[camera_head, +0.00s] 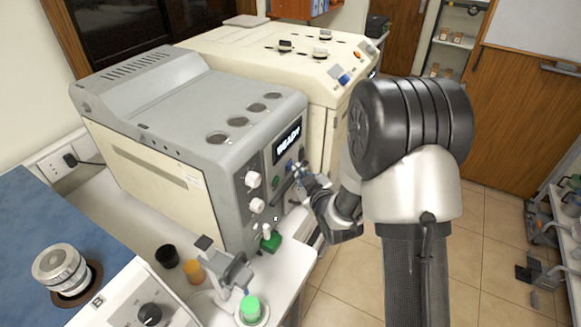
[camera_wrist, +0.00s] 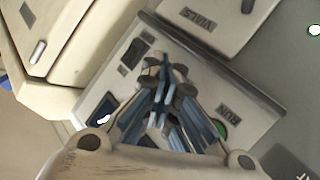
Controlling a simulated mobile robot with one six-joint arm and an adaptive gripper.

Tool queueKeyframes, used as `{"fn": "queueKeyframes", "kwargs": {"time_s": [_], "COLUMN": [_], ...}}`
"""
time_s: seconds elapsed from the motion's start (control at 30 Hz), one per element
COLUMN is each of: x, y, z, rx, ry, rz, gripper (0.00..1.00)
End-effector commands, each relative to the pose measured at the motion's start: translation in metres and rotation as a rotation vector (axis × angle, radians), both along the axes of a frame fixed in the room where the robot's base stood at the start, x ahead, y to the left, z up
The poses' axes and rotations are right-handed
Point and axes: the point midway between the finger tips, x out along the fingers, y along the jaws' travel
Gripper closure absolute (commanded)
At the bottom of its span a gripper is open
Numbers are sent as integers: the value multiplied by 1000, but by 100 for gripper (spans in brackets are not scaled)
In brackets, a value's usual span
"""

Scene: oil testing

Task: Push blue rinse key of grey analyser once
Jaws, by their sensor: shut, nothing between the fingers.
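The grey analyser (camera_head: 180,95) stands on the bench, with a lit display reading READY (camera_head: 287,143) on its front panel. A small blue key (camera_head: 290,165) shows below the display, right at my fingertips. My gripper (camera_head: 298,171) is shut and empty, pointing at the panel. In the wrist view my closed fingers (camera_wrist: 163,70) are over the panel and hide the area behind them, so I cannot see the blue key there or tell whether the tips touch it. A green button (camera_wrist: 221,131) labelled RUN is partly hidden beside the fingers.
Two white knobs (camera_head: 254,180) stick out left of the keys. A cream analyser (camera_head: 240,50) stands behind. A green-based item (camera_head: 270,239), an amber cup (camera_head: 193,271) and a black cup (camera_head: 167,256) stand on the bench in front.

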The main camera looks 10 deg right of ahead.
Motion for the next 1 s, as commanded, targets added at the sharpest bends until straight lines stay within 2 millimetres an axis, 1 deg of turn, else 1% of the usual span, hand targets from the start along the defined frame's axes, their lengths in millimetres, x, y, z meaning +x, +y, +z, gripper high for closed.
{"fn": "queueKeyframes", "kwargs": {"time_s": [1.0], "x": [5], "y": [7], "z": [1], "rx": [0], "ry": [-2], "rz": [1], "gripper": [100]}}
